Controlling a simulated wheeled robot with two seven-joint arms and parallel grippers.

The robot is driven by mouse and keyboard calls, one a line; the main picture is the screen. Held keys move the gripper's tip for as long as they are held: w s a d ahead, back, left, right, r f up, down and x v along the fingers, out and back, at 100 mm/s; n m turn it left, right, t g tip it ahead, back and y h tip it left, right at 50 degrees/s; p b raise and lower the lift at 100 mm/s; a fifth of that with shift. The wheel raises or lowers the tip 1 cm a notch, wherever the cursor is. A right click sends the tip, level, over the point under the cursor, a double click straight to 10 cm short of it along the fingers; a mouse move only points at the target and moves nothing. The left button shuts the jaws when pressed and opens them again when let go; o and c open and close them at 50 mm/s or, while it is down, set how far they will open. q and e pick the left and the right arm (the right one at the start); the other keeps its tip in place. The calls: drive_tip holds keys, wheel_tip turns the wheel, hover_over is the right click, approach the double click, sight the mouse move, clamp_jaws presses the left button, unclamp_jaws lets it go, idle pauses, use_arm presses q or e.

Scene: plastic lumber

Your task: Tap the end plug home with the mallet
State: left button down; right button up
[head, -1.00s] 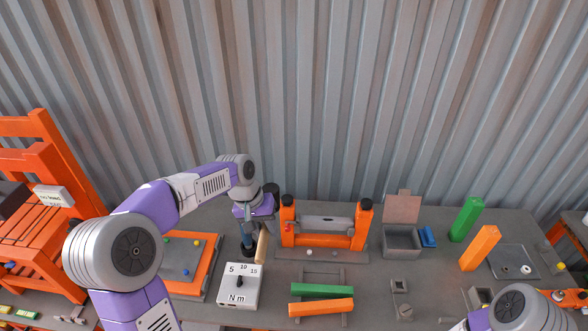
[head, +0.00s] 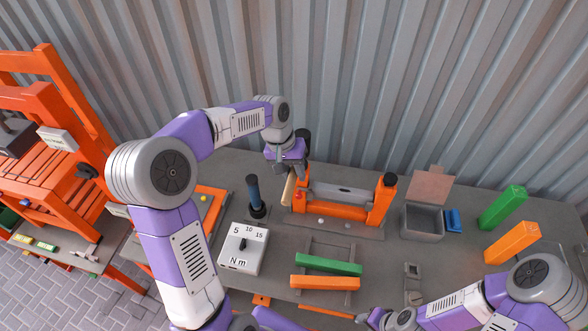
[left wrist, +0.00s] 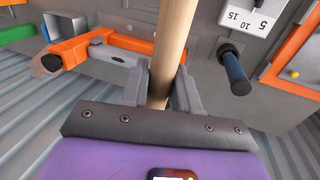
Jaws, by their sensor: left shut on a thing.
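My left gripper (head: 290,170) is shut on a pale wooden handle, taken as the mallet's handle (head: 288,189), above the back of the bench, left of the orange fixture (head: 345,211). In the left wrist view the handle (left wrist: 168,45) passes between the fingers (left wrist: 161,92). A black cylinder (head: 303,136) by the wrist may be the mallet's head; I cannot tell. The end plug cannot be made out for sure; a small red piece (head: 298,196) shows at the fixture's left post. My right gripper (head: 362,318) is low at the front edge, too small to read.
A blue-handled tool (head: 254,193) stands left of the fixture, behind the torque dial box (head: 243,248). Green (head: 328,264) and orange bars (head: 325,283) lie in front. A grey open box (head: 423,221) stands right. A corrugated wall (head: 400,80) closes the back.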

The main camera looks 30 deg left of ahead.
use_arm(q)
drive_tip(key=shift+f, duration=0.45)
wheel_tip(320, 180, down, 4)
drive_tip(key=b, duration=0.3)
drive_tip(key=shift+r, duration=0.15)
idle(0.4)
wheel_tip(320, 180, up, 4)
drive_tip(key=p, duration=0.3)
